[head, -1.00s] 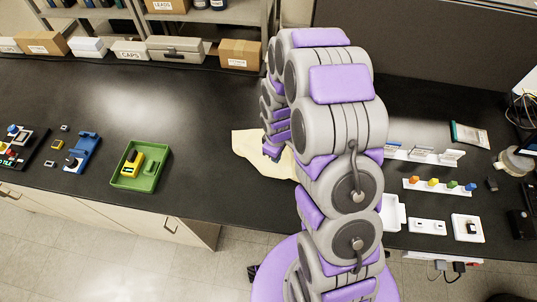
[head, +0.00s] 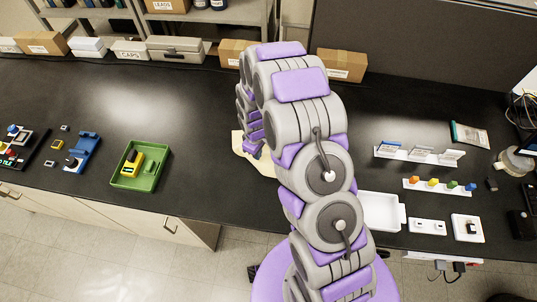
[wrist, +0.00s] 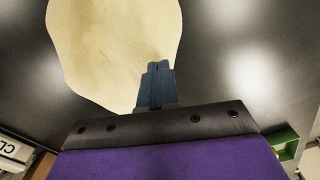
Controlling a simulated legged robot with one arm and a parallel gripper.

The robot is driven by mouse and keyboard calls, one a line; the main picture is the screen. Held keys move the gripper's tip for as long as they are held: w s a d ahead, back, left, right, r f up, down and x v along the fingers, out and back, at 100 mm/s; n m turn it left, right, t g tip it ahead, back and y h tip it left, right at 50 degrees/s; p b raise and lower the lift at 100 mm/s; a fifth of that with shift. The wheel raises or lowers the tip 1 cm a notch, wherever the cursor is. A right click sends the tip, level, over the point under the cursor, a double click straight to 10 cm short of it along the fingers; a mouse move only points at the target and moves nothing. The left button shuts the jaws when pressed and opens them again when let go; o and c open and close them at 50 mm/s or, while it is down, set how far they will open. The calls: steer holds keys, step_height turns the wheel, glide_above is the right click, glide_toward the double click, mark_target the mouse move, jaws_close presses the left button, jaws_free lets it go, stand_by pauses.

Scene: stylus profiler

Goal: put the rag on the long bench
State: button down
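In the wrist view the rag (wrist: 115,45) fills the upper left, with a smooth rounded outline. My gripper (wrist: 158,66) shows there as two blue fingers close together, their tips in front of the rag's lower right edge. No cloth shows between the fingers. In the head view my gripper is above the rag; whether it touches is unclear.
A green tray (head: 119,181) with a yellow tool stands left of the rag. A white tray (head: 380,224) and small racks with coloured pieces (head: 437,186) are on the right. Boxes (head: 341,65) line the back. Bare bench lies between the green tray and the rag.

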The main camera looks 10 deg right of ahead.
steer(key=shift+f, duration=0.1)
steer(key=shift+f+b, duration=0.6)
steer(key=shift+f, duration=1.2)
step_height(320, 180, up, 9)
steer(key=p, duration=0.1)
